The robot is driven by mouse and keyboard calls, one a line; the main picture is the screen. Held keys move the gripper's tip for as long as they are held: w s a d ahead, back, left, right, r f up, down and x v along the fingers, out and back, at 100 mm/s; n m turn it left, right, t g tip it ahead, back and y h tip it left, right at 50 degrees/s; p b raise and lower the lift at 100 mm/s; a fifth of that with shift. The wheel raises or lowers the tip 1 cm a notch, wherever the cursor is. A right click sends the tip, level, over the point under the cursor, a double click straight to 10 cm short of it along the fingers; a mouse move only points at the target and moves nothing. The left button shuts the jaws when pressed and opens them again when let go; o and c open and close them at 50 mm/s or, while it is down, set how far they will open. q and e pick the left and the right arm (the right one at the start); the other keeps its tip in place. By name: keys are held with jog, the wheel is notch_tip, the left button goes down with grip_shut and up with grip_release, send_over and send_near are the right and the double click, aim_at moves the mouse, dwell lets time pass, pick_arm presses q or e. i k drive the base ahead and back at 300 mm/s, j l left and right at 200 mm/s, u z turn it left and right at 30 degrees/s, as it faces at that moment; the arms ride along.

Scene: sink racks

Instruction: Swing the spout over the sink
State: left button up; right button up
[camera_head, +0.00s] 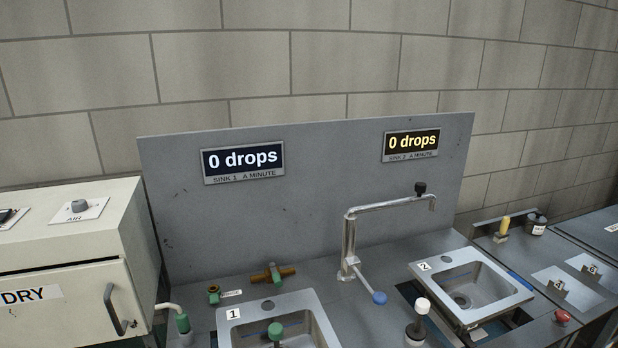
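A chrome tap stands on the grey counter between the two sinks, and its spout (385,206) reaches right from the upright pipe (348,245). The spout's down-turned tip is at the right, with a black knob on top near it. In the picture the tip appears above and behind sink 2 (425,277); I cannot tell exactly what lies below it. A lever with a blue knob (379,298) points forward right from the tap's base. Sink 1 (232,314) is at the front left, partly cut off by the frame. Neither gripper is in view.
A grey back panel (320,180) behind the counter carries two signs (243,163) (411,143), both reading "0 drops". A brass valve (272,273) sits behind sink 1. A white-capped post (422,306) stands between the sinks. A DRY cabinet (70,270) is at left.

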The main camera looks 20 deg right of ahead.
aim_at(420, 187)
jog(key=l+z, duration=0.35)
jog(key=i+l+z, duration=0.1)
jog(key=l+z, duration=0.15)
jog(key=z, duration=0.15)
